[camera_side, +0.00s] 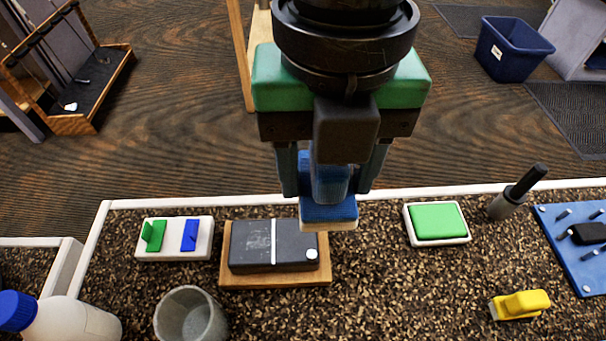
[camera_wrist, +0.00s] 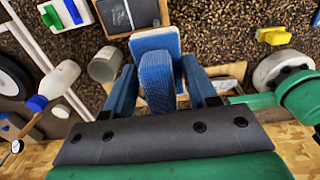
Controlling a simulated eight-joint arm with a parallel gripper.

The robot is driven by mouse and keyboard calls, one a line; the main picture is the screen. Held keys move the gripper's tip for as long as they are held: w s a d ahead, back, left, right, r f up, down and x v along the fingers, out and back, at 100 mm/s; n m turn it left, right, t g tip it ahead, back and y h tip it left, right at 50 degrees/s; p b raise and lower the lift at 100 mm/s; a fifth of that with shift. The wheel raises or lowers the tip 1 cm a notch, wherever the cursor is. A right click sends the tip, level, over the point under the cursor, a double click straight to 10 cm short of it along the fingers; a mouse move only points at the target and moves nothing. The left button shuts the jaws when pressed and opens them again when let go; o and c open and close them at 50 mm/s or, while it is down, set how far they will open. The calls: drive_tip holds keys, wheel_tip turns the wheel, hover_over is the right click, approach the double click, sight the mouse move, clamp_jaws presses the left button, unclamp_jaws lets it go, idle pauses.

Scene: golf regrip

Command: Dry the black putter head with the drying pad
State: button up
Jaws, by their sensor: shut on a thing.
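The black putter head (camera_side: 250,244) lies flat on a wooden block, with a white line across it and a white dot at its right end. Part of it also shows at the top of the wrist view (camera_wrist: 143,12). My gripper (camera_side: 328,183) is shut on the blue handle of a blue pad (camera_side: 328,213) with a pale underside, which I take as the drying pad. In the side view the pad hangs by the right end of the putter head. I cannot tell whether they touch. The pad also shows in the wrist view (camera_wrist: 156,41).
A white tray (camera_side: 174,253) with green and blue pieces is left of the wooden block (camera_side: 277,281). A green pad (camera_side: 437,221), black-handled tool (camera_side: 517,192), yellow tool (camera_side: 520,304) and blue board (camera_side: 575,238) are right.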

hover_over(260, 241)
wheel_tip(260, 241, down, 4)
drive_tip(key=shift+f, duration=4.7)
drive_tip(key=o, duration=0.6)
drive_tip(key=shift+c, duration=0.2)
clamp_jaws()
drive_tip(key=shift+f, duration=0.6)
